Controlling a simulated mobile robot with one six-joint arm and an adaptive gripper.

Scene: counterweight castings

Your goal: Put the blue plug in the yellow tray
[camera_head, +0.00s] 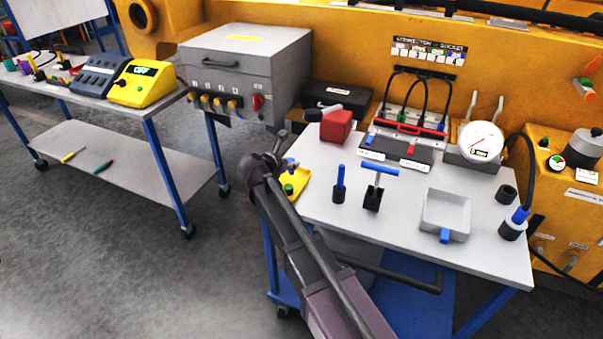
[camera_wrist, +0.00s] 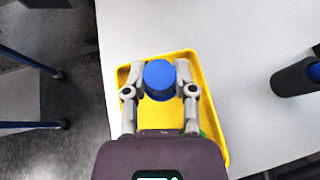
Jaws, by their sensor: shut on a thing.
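My gripper (camera_wrist: 160,72) is shut on the blue plug (camera_wrist: 159,82), whose round blue top shows between the two fingers. The yellow tray (camera_wrist: 214,120) lies below the plug in the wrist view; the gap between plug and tray floor cannot be judged there. In the head view the yellow tray (camera_head: 302,178) sits at the table's left edge, partly hidden by my arm. The blue plug (camera_head: 290,162) shows at my gripper (camera_head: 286,165), over the tray. A green piece (camera_head: 288,188) is in the tray, mostly hidden by my gripper in the wrist view.
A black holder with a blue piece (camera_head: 340,178), a blue T-handle (camera_head: 381,169) and a grey tray (camera_head: 459,213) stand to the right. A red block (camera_head: 336,126) is behind. A dark cylinder (camera_wrist: 292,79) stands right of the yellow tray. White tabletop between them is bare.

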